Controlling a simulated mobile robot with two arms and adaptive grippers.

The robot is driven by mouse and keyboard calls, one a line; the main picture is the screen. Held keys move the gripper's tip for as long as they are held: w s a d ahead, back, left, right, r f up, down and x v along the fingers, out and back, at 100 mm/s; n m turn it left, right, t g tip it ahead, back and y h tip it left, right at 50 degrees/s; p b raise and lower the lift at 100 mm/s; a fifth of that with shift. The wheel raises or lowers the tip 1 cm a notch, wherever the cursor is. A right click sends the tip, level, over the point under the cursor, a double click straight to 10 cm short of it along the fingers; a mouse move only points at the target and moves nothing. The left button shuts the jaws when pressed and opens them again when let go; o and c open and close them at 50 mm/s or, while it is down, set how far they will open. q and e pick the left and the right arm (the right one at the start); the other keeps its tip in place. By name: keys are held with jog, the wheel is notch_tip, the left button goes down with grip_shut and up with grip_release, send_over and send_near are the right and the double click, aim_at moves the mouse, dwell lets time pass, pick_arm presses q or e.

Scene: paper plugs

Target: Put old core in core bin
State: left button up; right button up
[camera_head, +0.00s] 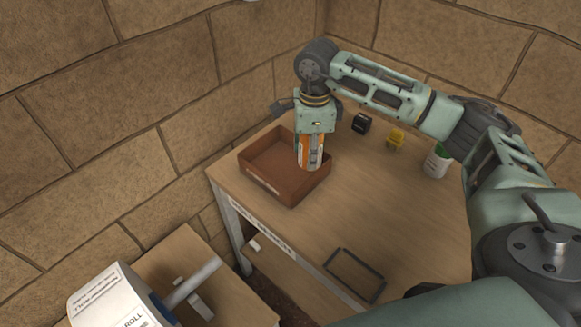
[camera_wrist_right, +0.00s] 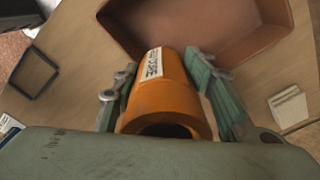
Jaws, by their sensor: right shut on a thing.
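The old core, an orange tube (camera_head: 303,153) with a white label, is held upright by my right gripper (camera_head: 313,150). In the right wrist view the orange core (camera_wrist_right: 165,101) sits between the two green fingers of the right gripper (camera_wrist_right: 172,88), its open end towards the camera. The core bin (camera_head: 263,184) is a brown, open, shallow box with lettering on its front wall. The core appears over the right part of the bin; its lower end overlaps the bin in the picture, and I cannot tell if it touches. The bin (camera_wrist_right: 135,30) looks empty. My left gripper is not in view.
The bin stands at the back left of a wooden table (camera_head: 370,215). A black item (camera_head: 361,123), a yellow item (camera_head: 395,139) and a white-green bottle (camera_head: 436,162) stand behind. A black frame (camera_head: 354,274) lies near the front edge. Stone walls enclose the corner.

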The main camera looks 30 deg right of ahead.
jog(key=w+a+f+b, duration=0.1)
jog(key=w+a+f, duration=0.1)
jog(key=w+a, duration=0.1)
jog(key=shift+w+f, duration=0.1)
jog(key=shift+f, duration=0.25)
jog(key=shift+a+f, duration=0.1)
jog(key=shift+f+b, duration=0.3)
jog(key=shift+b, duration=0.05)
notch_tip(320, 180, down, 3)
jog(key=shift+r+b, duration=0.1)
jog(key=shift+b, duration=0.8)
jog(key=shift+f, duration=0.3)
jog(key=o, duration=1.2)
jog(key=shift+f, duration=0.1)
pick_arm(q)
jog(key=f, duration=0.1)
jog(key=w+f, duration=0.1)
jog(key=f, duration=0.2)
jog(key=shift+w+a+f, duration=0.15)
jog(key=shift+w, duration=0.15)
